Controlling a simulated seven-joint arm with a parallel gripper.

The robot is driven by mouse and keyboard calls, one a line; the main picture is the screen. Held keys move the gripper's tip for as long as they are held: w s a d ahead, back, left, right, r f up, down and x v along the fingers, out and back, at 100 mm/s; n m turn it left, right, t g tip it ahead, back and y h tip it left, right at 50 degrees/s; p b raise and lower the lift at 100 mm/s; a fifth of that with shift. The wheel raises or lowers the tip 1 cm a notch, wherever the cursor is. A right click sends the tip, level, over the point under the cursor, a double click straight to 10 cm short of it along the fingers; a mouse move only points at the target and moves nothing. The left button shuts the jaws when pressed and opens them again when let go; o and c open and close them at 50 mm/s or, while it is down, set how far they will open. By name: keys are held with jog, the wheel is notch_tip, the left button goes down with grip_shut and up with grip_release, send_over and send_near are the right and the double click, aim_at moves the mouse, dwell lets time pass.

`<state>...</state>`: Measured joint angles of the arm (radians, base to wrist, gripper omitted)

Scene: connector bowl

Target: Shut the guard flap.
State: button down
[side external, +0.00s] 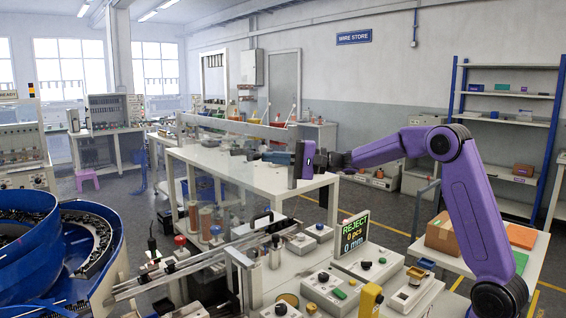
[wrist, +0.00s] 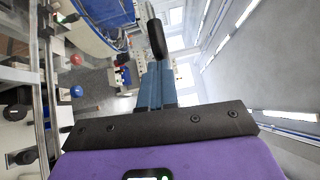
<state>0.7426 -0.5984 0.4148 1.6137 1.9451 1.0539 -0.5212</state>
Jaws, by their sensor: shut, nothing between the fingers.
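What looks like the guard flap (side external: 235,127) is a clear panel with a grey top bar in the side external view. It seems to stand upright above the rails, but its clear edges are hard to make out. My gripper (side external: 253,156) points left in front of the panel, just below the bar; I cannot tell if it touches. In the wrist view my blue-grey fingers (wrist: 155,84) are together with nothing held. A dark rounded piece (wrist: 157,38) shows beyond them; I cannot tell whether it is a handle.
A blue bowl feeder (side external: 95,240) stands at the left, with metal rails (side external: 180,268) leading from it. A display reading REJECT (side external: 352,232) and several control boxes stand at the front. A white table (side external: 225,160) is behind. A cardboard box (side external: 442,235) is at the right.

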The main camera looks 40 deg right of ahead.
aim_at(245, 157)
jog(key=a, duration=0.3)
jog(key=a+r+n+g+h, duration=0.1)
jog(key=a, duration=0.3)
jog(key=a+n, duration=0.1)
jog(key=a, duration=0.3)
jog(key=shift+a+r+h, duration=0.25)
jog(key=shift+r+h, duration=0.05)
jog(key=shift+r, duration=0.05)
jog(key=a+f+n+g+h, duration=0.2)
jog(key=a+f+n+h, duration=0.15)
jog(key=a, duration=0.85)
jog(key=a+f+n+g+h, duration=0.1)
jog(key=a+f+h, duration=0.5)
jog(key=a+f, duration=0.8)
jog(key=shift+a+f+n, duration=0.2)
jog(key=shift+f+n, duration=0.55)
jog(key=shift+f, duration=1.2)
jog(key=shift+s, duration=0.1)
jog(key=s+d+r, duration=0.2)
jog(key=s+r, duration=0.4)
jog(key=r, duration=0.6)
jog(key=shift+s+d, duration=0.15)
jog(key=shift+s, duration=0.15)
